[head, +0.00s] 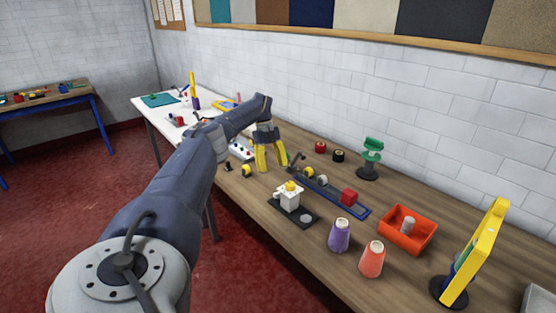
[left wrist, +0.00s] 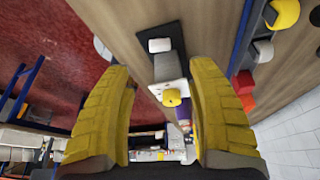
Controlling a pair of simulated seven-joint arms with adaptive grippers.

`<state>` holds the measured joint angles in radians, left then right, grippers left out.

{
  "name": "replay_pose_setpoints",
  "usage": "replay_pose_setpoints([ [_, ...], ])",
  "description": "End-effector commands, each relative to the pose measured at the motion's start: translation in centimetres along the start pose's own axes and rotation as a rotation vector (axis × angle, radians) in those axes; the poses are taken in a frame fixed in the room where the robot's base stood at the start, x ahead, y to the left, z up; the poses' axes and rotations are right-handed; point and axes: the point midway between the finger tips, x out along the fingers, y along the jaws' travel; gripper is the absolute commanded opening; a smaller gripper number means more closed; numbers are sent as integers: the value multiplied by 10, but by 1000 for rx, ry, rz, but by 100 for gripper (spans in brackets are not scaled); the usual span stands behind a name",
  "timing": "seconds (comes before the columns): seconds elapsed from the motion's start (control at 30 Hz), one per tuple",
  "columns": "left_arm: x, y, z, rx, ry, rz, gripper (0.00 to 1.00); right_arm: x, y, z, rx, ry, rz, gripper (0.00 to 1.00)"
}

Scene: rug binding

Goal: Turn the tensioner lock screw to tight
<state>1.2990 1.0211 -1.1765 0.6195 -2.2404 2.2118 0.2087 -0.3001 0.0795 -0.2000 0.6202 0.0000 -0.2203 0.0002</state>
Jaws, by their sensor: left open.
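A white block (head: 289,201) with a yellow knob (head: 291,187) on top stands on a dark base plate (head: 307,223) on the wooden bench. No label shows whether this knob is the tensioner lock screw. The block (left wrist: 170,68) and its yellow knob (left wrist: 172,97) also show in the left wrist view, between my fingers in the picture. My left gripper (head: 272,168) is open and empty, with yellow fingers pointing down, above and behind the block in the head view. It appears apart from the block. My right gripper is not in view.
A blue rail (head: 352,209) with rollers and a red block (head: 348,197) lies close right of the white block. Purple (head: 339,236) and orange (head: 372,260) cones, a red bin (head: 407,231) and a yellow frame (head: 478,250) stand further right. A green stand (head: 370,158) is near the wall.

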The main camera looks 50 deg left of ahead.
Motion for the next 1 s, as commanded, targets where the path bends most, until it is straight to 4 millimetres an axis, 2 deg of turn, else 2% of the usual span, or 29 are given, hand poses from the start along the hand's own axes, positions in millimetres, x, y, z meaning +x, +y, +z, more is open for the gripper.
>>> replay_pose_setpoints([
  [0.03,9,1,0,2,1,3,58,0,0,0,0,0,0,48],
  [0.6,86,1,0,0,1,3,58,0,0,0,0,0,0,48],
  [0.8,102,0,0,1,0,1,58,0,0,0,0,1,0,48],
  [1.0,109,0,0,0,-1,0,58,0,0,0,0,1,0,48],
])
